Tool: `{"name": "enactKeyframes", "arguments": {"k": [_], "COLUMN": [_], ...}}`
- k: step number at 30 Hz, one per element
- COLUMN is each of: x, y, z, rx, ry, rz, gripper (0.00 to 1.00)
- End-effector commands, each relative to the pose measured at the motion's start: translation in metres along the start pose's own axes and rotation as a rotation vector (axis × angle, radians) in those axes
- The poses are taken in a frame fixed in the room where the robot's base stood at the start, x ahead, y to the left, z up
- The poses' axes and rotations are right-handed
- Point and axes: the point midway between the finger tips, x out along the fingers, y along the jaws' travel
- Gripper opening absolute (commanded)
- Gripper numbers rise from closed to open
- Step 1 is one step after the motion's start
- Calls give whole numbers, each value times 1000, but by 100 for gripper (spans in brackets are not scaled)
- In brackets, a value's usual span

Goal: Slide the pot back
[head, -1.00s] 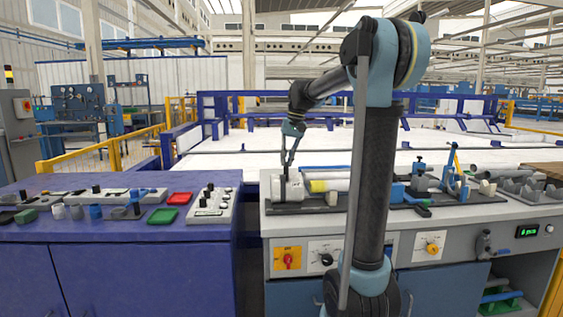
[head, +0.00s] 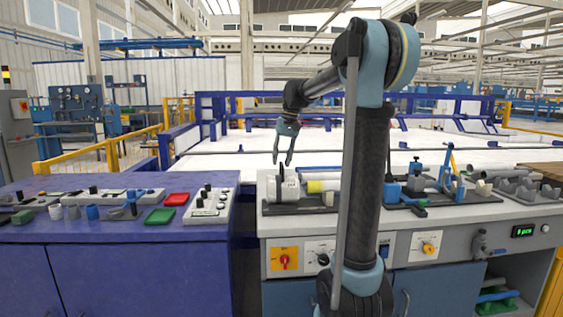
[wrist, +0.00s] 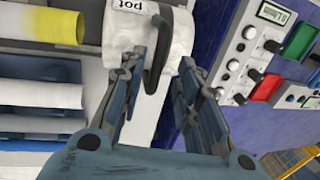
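The pot (head: 284,191) is a white cylinder lying at the left end of a dark rail on the grey bench. In the wrist view the pot (wrist: 118,42) shows its "pot" label and a dark curved handle (wrist: 157,48). My gripper (head: 282,164) is open and empty, just above and slightly left of the pot in the head view. In the wrist view my gripper (wrist: 162,62) has its fingers apart, with the handle appearing between them. The fingers look clear of the handle; the exact depth is hard to judge.
A yellow-ended pipe (head: 322,186) lies right of the pot, with blue clamps (head: 420,178) farther right. A purple bench (head: 110,227) with control boxes and red and green trays stands left, across a narrow gap.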

Motion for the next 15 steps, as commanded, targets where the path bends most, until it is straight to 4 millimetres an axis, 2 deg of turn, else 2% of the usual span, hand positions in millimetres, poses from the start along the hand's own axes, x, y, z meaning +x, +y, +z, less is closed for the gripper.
{"name": "enactKeyframes", "arguments": {"k": [5, 15], "x": [-24, -87], "y": [0, 0], "z": [0, -1], "rx": [1, 0], "ry": [0, -1], "rz": [0, -1], "gripper": [31, 31]}}
